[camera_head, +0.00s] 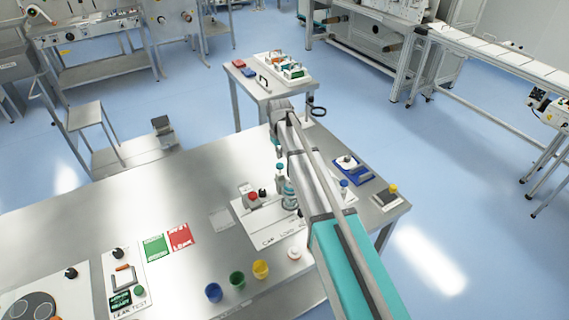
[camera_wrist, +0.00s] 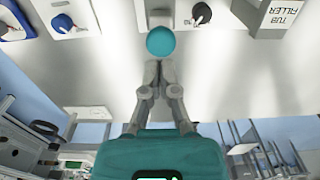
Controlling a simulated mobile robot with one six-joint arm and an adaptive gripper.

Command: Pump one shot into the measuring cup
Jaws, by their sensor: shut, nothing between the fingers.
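A teal round top (camera_wrist: 166,42), which looks like a pump head, sits just beyond my fingertips in the wrist view. In the head view a small teal top (camera_head: 280,166) stands on a grey body beside my arm. My gripper (camera_wrist: 158,64) is shut and empty, its fingertips pointing at the teal top. I cannot tell whether they touch it. In the head view my arm covers much of this area, and my gripper (camera_head: 278,150) is small there. I cannot clearly make out the measuring cup.
A red knob (camera_head: 253,197) is left of the teal top. A blue tray (camera_head: 352,172) lies right of my arm. The table's left middle is clear.

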